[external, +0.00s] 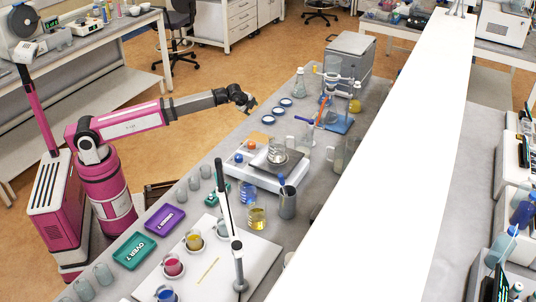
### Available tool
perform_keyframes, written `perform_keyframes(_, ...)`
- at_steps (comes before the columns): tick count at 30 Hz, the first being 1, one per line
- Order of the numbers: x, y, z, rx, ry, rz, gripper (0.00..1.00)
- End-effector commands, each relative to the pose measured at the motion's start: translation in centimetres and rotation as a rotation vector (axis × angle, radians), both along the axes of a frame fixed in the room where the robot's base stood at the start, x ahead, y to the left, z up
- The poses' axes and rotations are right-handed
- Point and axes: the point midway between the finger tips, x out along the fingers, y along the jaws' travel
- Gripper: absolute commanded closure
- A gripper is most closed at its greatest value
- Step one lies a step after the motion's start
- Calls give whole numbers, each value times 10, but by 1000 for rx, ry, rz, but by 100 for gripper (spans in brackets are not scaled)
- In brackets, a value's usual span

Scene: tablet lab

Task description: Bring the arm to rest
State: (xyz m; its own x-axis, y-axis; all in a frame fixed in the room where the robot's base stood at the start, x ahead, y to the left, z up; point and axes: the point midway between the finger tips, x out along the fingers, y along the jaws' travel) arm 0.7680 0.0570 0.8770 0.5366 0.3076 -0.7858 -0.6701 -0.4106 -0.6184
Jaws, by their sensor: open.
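My arm reaches out from my pink base over the near edge of the grey lab bench (335,170). My gripper (249,108) is at the arm's end, just above the bench edge. It is open, and I see nothing between its fingers. It is to the left of several small blue-and-white round dishes (268,119) and apart from them.
A balance (262,172) bearing a glass beaker (277,148) stands mid-bench. Beyond are a clamp stand with glassware (330,95) and a grey box (350,58). A green tray (132,251), a purple tray (164,220) and coloured cups lie nearer. A white overhead beam crosses the right.

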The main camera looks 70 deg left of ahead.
Motion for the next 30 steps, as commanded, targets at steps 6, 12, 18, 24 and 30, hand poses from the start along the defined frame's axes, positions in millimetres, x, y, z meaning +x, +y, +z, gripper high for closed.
perform_keyframes(6, -57, -12, -89, -177, 69, 175, 39)
perform_keyframes(12, -119, -25, -166, -337, 145, 382, 39)
perform_keyframes(18, -189, -38, -231, -468, 229, 612, 39)
perform_keyframes(24, -253, -49, -279, -557, 306, 835, 39)
perform_keyframes(30, -287, -56, -300, -595, 345, 964, 39)
